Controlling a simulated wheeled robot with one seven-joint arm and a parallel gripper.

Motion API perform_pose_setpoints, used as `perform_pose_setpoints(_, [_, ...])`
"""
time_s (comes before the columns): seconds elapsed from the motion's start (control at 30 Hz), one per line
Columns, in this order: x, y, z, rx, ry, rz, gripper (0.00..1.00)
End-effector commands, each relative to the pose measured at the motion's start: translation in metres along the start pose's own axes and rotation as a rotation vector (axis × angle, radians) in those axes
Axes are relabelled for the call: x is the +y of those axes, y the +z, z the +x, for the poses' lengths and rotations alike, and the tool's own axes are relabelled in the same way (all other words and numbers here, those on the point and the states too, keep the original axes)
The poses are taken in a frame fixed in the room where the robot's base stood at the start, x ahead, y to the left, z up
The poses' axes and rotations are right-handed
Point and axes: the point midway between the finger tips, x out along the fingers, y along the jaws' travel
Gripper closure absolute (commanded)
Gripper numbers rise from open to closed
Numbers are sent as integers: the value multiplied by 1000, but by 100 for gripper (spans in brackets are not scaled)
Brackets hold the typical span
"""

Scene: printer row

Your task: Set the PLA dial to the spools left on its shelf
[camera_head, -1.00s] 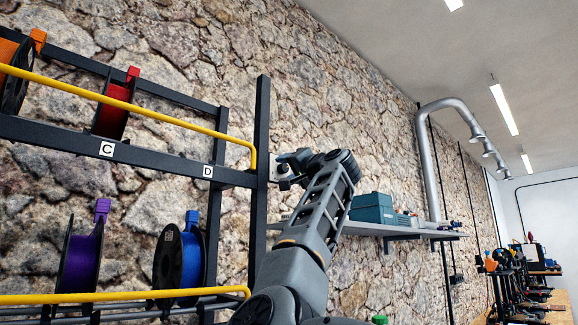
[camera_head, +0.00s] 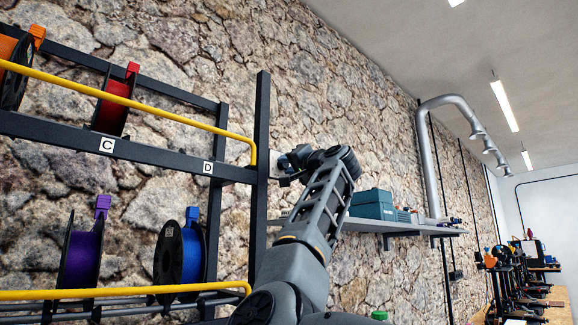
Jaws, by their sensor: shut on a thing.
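My gripper (camera_head: 288,170) is at the right of the rack's end post, shut on a small light-coloured thing there. This looks like the PLA dial, but its face, pointer and numbers cannot be read. On the rack, an orange spool (camera_head: 8,48) and a red spool (camera_head: 113,106) sit on the upper shelf. A purple spool (camera_head: 82,255) and a blue spool (camera_head: 190,252) sit on the lower shelf. Each has a coloured clip on top. Which shelf is PLA cannot be told.
The dark rack post (camera_head: 262,130) stands close to my gripper's left. Yellow rails (camera_head: 130,103) run along the shelves, with label plates C (camera_head: 107,146) and D (camera_head: 208,168). A wall shelf (camera_head: 390,227) holding a teal box (camera_head: 371,204) is right, behind my arm.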

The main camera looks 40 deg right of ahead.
Motion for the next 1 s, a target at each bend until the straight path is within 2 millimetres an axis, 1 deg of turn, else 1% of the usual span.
perform_pose_setpoints(0.17, [3, 1, 0, -5, -13, -47, 100])
perform_pose_setpoints(0.37, [6, 1, -1, -14, -50, -164, 100])
perform_pose_setpoints(1.0, [7, -4, 1, -59, -232, -712, 100])
